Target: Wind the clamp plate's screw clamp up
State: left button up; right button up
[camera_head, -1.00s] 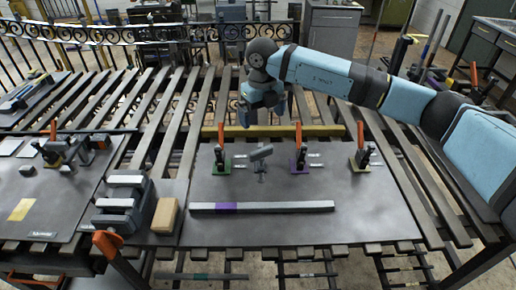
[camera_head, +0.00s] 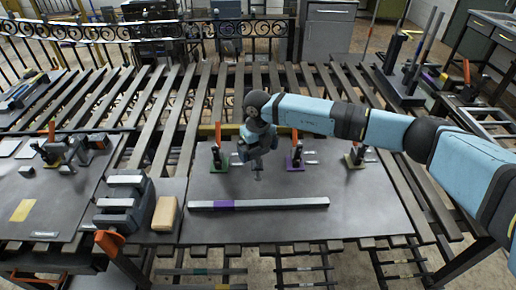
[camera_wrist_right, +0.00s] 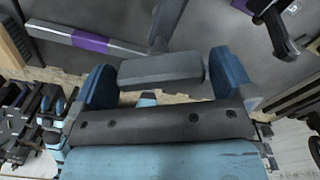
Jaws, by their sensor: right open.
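The clamp plate (camera_head: 300,226) is a dark flat plate on the slatted bench in the head view. The screw clamp (camera_head: 258,174) stands on it; only its lower stem shows there, under my right gripper (camera_head: 252,156). In the right wrist view, the clamp's grey crossbar handle (camera_wrist_right: 160,69) lies between the two blue fingers of my open right gripper (camera_wrist_right: 164,82). A gap shows at the right finger; I cannot tell whether the left finger touches the bar's end. My left gripper is not in view.
Toggle clamps with green (camera_head: 218,160), purple (camera_head: 295,158) and yellow (camera_head: 355,158) bases stand along the plate's back. A grey bar with a purple band (camera_head: 270,203) lies in front. A grey vise (camera_head: 122,203) and a tan block (camera_head: 164,213) are at left.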

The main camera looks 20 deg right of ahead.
jog(key=c, duration=0.7)
jog(key=shift+c, duration=0.2)
